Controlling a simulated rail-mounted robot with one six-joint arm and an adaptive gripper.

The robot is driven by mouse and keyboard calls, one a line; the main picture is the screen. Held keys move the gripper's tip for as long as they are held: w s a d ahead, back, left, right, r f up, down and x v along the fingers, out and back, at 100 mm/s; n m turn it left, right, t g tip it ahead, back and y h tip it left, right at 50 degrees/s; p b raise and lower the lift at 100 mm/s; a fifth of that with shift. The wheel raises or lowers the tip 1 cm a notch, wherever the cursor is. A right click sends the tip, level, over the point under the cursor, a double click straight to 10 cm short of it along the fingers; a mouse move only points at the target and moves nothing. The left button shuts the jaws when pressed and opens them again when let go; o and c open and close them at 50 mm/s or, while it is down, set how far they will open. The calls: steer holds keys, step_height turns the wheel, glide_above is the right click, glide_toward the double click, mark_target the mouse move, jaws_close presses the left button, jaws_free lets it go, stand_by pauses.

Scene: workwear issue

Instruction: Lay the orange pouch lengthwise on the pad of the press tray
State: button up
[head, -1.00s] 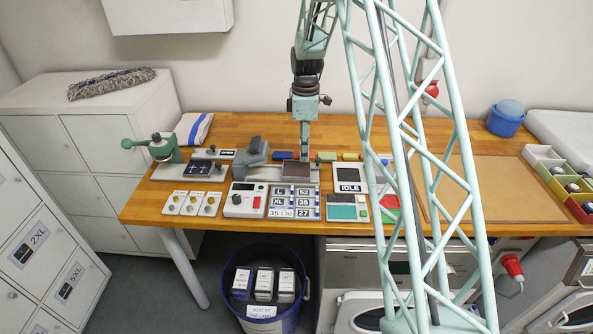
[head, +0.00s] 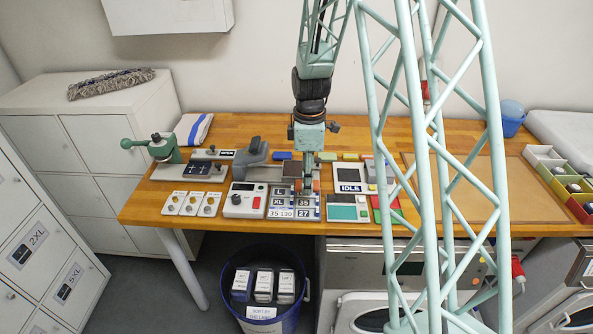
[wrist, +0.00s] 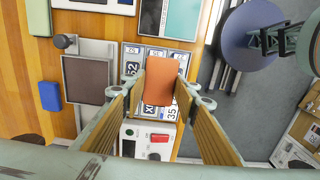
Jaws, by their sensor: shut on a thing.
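The orange pouch (wrist: 163,82) is between the two fingers of my gripper (wrist: 160,100) in the wrist view. My gripper is shut on it and holds it over the grid of size labels. Its length runs up and down in that view. In the head view the gripper (head: 308,184) hangs in front of the press tray, and the pouch is mostly hidden. The press tray (wrist: 112,48) is grey with a dark brown pad (wrist: 88,80), which looks bare, left of the pouch in the wrist view. In the head view the arm partly covers the pad (head: 291,169).
A control box with a red button (head: 246,200) stands left of the size labels (head: 281,213). The IDLE screen panel (head: 351,177) is to the right. A blue block (head: 282,156) lies behind the tray. The grey press lever (head: 252,150) is left of it. A bin (head: 264,300) stands below the table.

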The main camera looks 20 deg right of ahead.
steer(key=shift+w, duration=0.1)
steer(key=p, duration=0.1)
glide_above(297, 169)
steer(key=shift+s+a+f, duration=0.2)
steer(key=shift+s+f, duration=0.2)
steer(key=shift+f, duration=0.25)
stand_by(0.4)
steer(key=shift+w+d+f, duration=0.1)
steer(key=shift+w+f, duration=0.05)
steer(key=shift+w, duration=0.35)
steer(key=shift+s+f, duration=0.1)
steer(key=shift+f, duration=1.6)
steer(key=shift+f, duration=0.1)
steer(key=o, duration=0.8)
